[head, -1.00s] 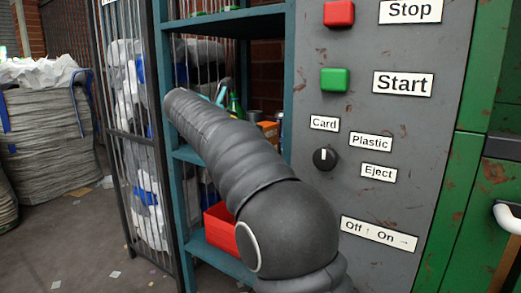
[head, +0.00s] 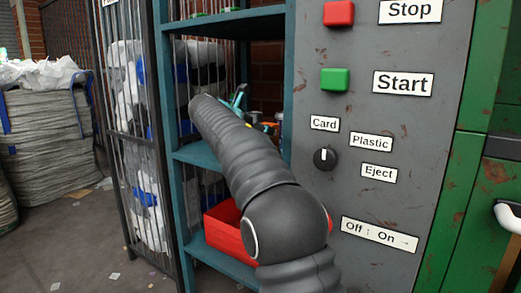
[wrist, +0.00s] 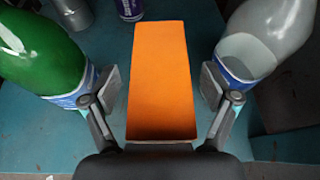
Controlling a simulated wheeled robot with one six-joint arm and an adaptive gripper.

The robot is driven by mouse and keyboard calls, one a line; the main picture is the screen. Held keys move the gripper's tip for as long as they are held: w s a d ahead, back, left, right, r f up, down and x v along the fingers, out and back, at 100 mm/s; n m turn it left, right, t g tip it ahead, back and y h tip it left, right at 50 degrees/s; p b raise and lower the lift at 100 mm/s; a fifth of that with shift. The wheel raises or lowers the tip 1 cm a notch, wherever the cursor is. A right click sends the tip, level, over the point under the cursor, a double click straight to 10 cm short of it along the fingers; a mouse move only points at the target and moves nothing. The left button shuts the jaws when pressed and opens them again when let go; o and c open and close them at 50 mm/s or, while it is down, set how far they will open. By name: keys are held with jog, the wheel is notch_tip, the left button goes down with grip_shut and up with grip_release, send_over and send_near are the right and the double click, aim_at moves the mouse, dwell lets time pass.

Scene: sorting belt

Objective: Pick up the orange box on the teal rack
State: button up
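The orange box (wrist: 161,75) lies in the middle of the wrist view, on the teal rack (wrist: 65,140). My gripper (wrist: 161,88) is open, with one finger pad on each side of the box. A small gap shows between each pad and the box, so it is not gripped. In the head view my arm reaches into the teal rack (head: 294,60) above its middle shelf and hides most of what stands there.
In the wrist view a green bottle (wrist: 40,50) lies close to the left finger and a clear bottle (wrist: 265,35) close to the right. A purple can (wrist: 130,8) and a grey can (wrist: 73,12) stand beyond. A red bin (head: 228,232) is on the lower shelf.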

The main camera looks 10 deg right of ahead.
jog(key=c, duration=0.8)
jog(key=shift+c, duration=0.2)
